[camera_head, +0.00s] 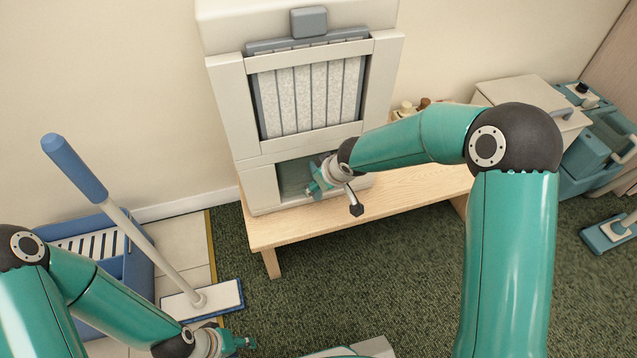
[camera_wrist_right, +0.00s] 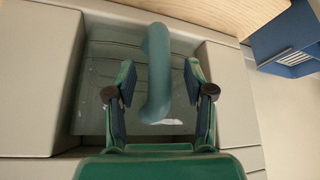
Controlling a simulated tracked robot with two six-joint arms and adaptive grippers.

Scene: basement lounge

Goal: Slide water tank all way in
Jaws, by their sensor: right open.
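The water tank (camera_head: 294,180) is a translucent grey-green box in the lower opening of a cream appliance (camera_head: 222,105). In the right wrist view the tank (camera_wrist_right: 101,65) lies between two cream side panels, with a curved teal handle (camera_wrist_right: 157,75) on its front. My right gripper (camera_head: 318,180) is at the opening and partly covers the tank. In its wrist view the gripper (camera_wrist_right: 160,85) is open, one finger on each side of the handle, with gaps visible. I cannot tell the tank's exact depth. My left gripper (camera_head: 238,345) is low at the left, far from the tank; its jaws are unclear.
The appliance stands on a wooden bench (camera_head: 420,190). A blue bucket (camera_head: 85,235) and a mop (camera_head: 145,240) are at the left. A cream bin (camera_head: 530,95) and teal cleaning equipment (camera_head: 600,140) are at the right. Green carpet (camera_head: 370,270) in front is open.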

